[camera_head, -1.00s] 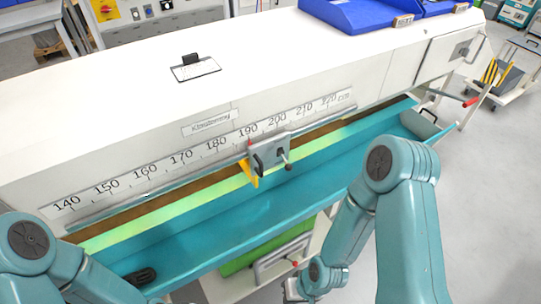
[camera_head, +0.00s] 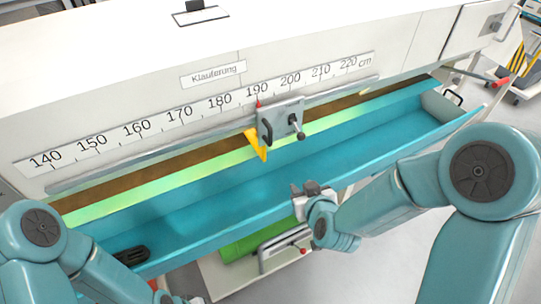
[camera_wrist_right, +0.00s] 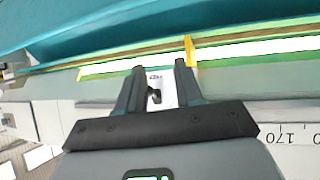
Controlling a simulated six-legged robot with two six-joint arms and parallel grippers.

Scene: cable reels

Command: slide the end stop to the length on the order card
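The end stop (camera_head: 283,117) is a grey block with a lever and a yellow plate (camera_head: 256,144) on its left. It sits on the rail below the scale (camera_head: 200,112), its red pointer close to 190. My right gripper (camera_head: 311,188) is in front of the trough, below and apart from the stop. In the right wrist view its two fingers (camera_wrist_right: 160,85) are spread, with a pale part and a dark hook seen between them and the yellow plate beyond. A clipboard with a card (camera_head: 200,14) lies on the machine top; its writing is unreadable. My left gripper is not visible.
The teal trough (camera_head: 370,140) runs along the machine front, with a dark slotted piece (camera_head: 130,256) at its left end. A green panel (camera_head: 245,247) and a grey handle (camera_head: 285,247) are below. The rail on both sides of the stop looks clear.

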